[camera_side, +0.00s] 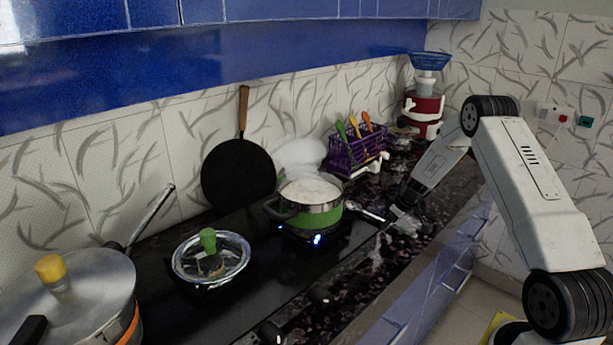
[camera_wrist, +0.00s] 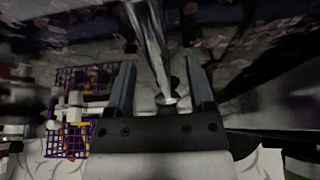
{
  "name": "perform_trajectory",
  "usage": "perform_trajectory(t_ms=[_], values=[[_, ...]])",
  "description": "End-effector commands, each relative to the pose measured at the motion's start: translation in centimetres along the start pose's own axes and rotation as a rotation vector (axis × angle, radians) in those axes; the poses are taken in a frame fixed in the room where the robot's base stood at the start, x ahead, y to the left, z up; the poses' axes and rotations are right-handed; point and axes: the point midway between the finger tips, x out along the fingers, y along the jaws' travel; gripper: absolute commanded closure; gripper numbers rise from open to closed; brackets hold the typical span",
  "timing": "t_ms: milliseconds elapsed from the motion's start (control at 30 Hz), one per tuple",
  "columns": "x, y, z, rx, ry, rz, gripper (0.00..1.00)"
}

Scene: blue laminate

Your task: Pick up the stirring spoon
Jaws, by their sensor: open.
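The stirring spoon (camera_side: 365,211) is shiny metal and lies on the dark counter just right of the green pot. In the wrist view, a shiny metal handle (camera_wrist: 150,40), likely the spoon's, runs from the top edge down between my fingers. My gripper (camera_side: 392,216) is low over the counter at the spoon's right end. In the wrist view my gripper (camera_wrist: 160,75) has its two dark fingers apart, one on each side of the handle. I cannot tell whether either finger touches it.
The green pot (camera_side: 325,218) stands on a lit blue burner, full of white contents. A glass lid (camera_side: 212,262) and a large lidded pot (camera_side: 75,300) are at left. A purple rack (camera_side: 356,152) and a red-and-white appliance (camera_side: 423,113) stand behind. A black pan (camera_side: 238,175) leans on the wall.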

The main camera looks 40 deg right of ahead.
Motion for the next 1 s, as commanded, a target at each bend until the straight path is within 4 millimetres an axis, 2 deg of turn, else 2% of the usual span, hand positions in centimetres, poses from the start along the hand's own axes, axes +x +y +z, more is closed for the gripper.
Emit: perform_trajectory(t_ms=[400, 467, 500, 633, 1000], values=[[-0.02, -0.01, 0.00, 0.000, 0.000, 0.000, 0.31], [-0.02, -0.01, 0.00, 0.000, 0.000, 0.000, 0.47], [-0.02, -0.01, 0.00, 0.000, 0.000, 0.000, 0.59], [-0.03, -0.01, 0.00, 0.000, 0.000, 0.000, 1.00], [-0.04, 0.00, -0.01, 0.000, 0.000, 0.000, 1.00]])
